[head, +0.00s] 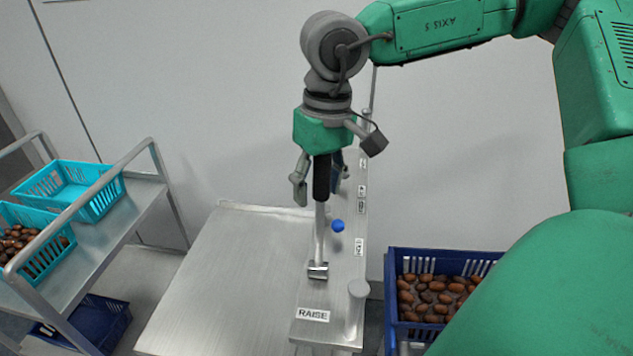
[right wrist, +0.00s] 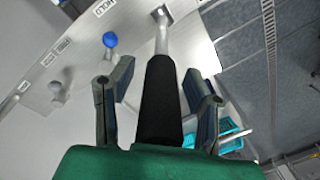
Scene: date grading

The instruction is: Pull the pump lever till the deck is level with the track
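The pump lever is a steel rod (head: 319,240) with a black grip (head: 321,178), standing nearly upright from a small bracket on a narrow steel panel (head: 340,285). In the right wrist view the black grip (right wrist: 161,100) lies between the two fingers of my right gripper (head: 319,180). The fingers are apart, with a visible gap on each side of the grip. A flat steel surface, perhaps the deck (head: 215,275), lies left of the panel. I cannot tell which part is the track or compare their heights. My left gripper is not in view.
The panel carries a RAISE label (head: 313,314), a blue knob (head: 337,225) and other labels. A dark blue crate (head: 394,262) of dates stands at the right. A steel cart (head: 140,195) with turquoise baskets (head: 107,200) stands at the left. A plain wall is behind.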

